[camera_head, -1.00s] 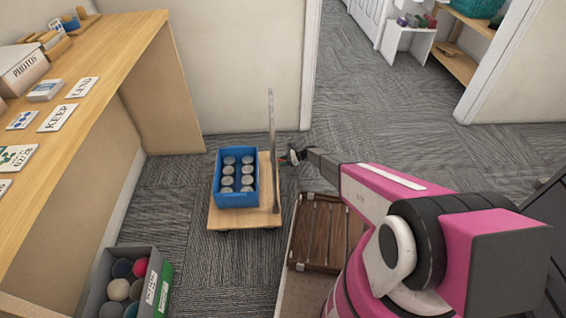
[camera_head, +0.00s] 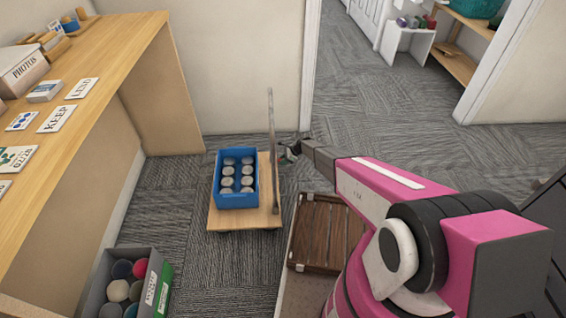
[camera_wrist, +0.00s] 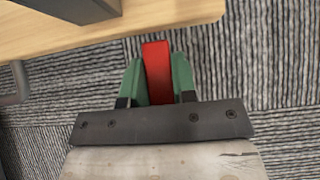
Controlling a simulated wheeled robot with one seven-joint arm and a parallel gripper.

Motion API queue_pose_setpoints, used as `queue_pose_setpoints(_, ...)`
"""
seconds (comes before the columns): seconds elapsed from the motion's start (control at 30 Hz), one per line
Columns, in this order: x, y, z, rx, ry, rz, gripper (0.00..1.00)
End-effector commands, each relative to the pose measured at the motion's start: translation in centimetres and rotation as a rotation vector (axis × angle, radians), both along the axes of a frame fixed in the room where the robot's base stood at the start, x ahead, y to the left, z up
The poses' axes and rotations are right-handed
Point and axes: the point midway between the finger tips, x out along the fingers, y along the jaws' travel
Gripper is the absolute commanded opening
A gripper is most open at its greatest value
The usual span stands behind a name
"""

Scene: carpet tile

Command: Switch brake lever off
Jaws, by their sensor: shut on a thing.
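The red brake lever (camera_wrist: 157,72) sits between the two green fingers of my gripper (camera_wrist: 157,80) in the wrist view. The gripper is shut on it, with a finger on each side. The lever is at the edge of a wooden platform trolley (camera_wrist: 185,18). In the head view the trolley (camera_head: 238,220) stands on the carpet, and my gripper (camera_head: 288,152) is at its right side, by the upright handle (camera_head: 271,140). The lever is too small to make out there.
A blue crate (camera_head: 236,202) of several round-topped items rides on the trolley. A slatted brown wooden crate (camera_head: 325,235) lies to its right. A grey bin (camera_head: 100,285) stands front left, below a wooden counter (camera_head: 120,55). Open carpet leads through the doorway.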

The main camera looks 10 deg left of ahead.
Motion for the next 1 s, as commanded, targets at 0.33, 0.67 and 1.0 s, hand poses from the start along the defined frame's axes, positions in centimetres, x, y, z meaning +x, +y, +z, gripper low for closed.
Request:
queue_pose_setpoints(0.33, -0.1, 0.3, 1.1, -0.267, -0.071, 0.002, 0.00)
queue_pose_setpoints(0.67, -0.1, 0.5, 1.5, -0.408, -0.107, 0.000, 0.00)
queue_pose_setpoints(1.0, -0.1, 0.4, 1.5, -0.441, -0.114, 0.000, 0.00)
